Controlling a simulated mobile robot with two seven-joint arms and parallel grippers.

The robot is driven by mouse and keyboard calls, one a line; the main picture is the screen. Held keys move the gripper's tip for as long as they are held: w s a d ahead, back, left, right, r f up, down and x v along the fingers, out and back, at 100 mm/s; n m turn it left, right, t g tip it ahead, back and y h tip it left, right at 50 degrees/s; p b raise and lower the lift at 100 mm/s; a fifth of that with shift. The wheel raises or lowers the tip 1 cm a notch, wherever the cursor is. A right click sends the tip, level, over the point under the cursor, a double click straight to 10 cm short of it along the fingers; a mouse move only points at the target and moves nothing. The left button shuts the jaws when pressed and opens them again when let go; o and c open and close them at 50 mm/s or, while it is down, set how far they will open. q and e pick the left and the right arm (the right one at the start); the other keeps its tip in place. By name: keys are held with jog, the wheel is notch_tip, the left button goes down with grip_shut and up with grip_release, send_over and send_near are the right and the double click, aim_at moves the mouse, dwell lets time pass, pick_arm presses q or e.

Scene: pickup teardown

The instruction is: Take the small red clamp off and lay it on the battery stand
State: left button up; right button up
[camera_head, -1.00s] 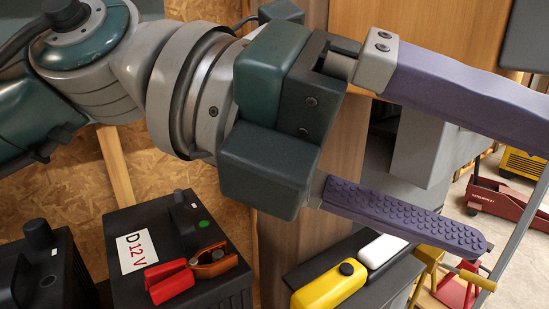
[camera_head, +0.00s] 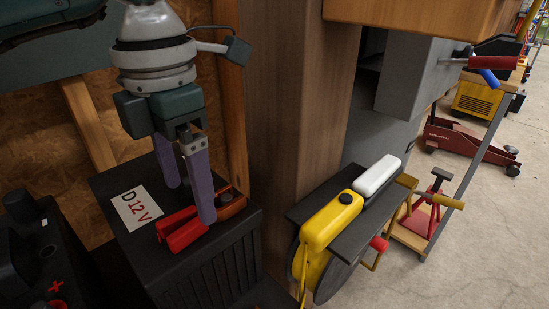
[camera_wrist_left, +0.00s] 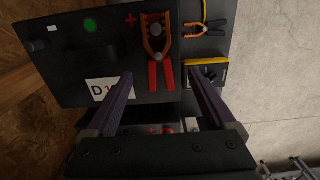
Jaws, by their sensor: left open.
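The small clamp has red handles (camera_head: 183,237) and orange-brown jaws; it lies on top of a black box (camera_head: 110,183) with a "D 12 V" label. In the left wrist view the clamp (camera_wrist_left: 160,74) has its jaws around a grey round post beside a red plus mark. My left gripper (camera_head: 190,203) is open and points down over the box, its purple fingers close to the handles. In the left wrist view the handles appear between and just beyond the fingertips (camera_wrist_left: 160,78); no contact is clear. I cannot tell which surface is the battery stand. My right gripper is not in view.
A black unit with a red plus (camera_head: 55,286) stands at lower left. A yellow case (camera_head: 331,220) and a white case (camera_head: 377,176) sit to the right past a wooden post (camera_head: 293,130). Another orange clamp (camera_wrist_left: 207,27) shows in the left wrist view.

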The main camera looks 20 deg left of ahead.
aim_at(192, 208)
pick_arm(q)
notch_tip(192, 208, down, 4)
jog(key=shift+f+b, duration=0.1)
jog(key=shift+b, duration=0.4)
jog(key=shift+c, duration=0.4)
grip_shut()
